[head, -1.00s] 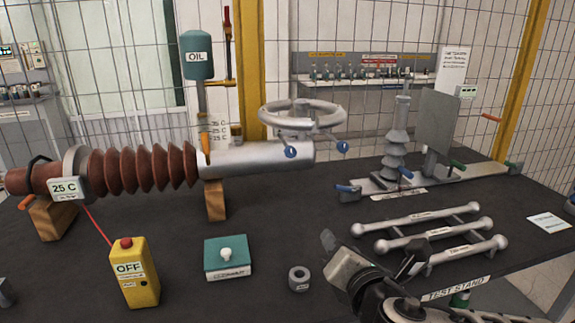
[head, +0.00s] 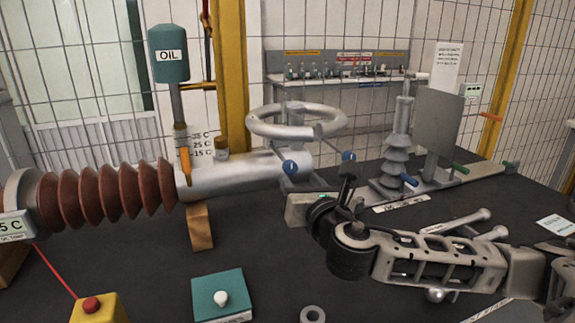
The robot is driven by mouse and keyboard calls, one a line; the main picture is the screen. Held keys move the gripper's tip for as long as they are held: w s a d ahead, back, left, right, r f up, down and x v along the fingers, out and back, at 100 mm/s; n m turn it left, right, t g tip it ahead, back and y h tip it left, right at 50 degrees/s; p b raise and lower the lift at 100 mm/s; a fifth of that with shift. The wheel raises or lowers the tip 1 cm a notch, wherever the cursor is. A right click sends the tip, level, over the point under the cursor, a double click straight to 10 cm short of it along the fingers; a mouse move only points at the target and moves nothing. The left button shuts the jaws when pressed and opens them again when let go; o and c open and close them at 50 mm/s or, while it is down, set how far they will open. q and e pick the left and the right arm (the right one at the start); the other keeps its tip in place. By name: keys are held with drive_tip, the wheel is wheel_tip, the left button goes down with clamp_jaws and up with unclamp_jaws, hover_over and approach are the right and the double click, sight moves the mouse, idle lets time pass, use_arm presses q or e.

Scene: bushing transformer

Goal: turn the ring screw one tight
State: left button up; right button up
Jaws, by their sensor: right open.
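The grey bushing cylinder (head: 235,173) lies across the left half of the table, with a large grey ring (head: 297,120) above its right end. Two blue-headed screws show below the ring: a left one (head: 290,167) and a right one (head: 348,156). I cannot tell which of them is ring screw one. My right gripper (head: 347,174) is open, with its dark fingers pointing up just below the right blue screw. I cannot tell whether they touch it. My left gripper is not in view.
Behind my right arm stand a ribbed grey insulator (head: 397,150) and a grey plate (head: 437,130). My forearm partly hides the metal rods (head: 470,221). A teal box (head: 220,290), a small nut (head: 312,314) and a yellow switch box (head: 97,310) are at the front.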

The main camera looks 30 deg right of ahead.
sight(292, 170)
drive_tip(key=p+x, duration=0.1)
drive_tip(key=x, duration=0.7)
drive_tip(key=shift+w, duration=0.15)
drive_tip(key=shift+f, duration=0.1)
drive_tip(key=c, duration=1)
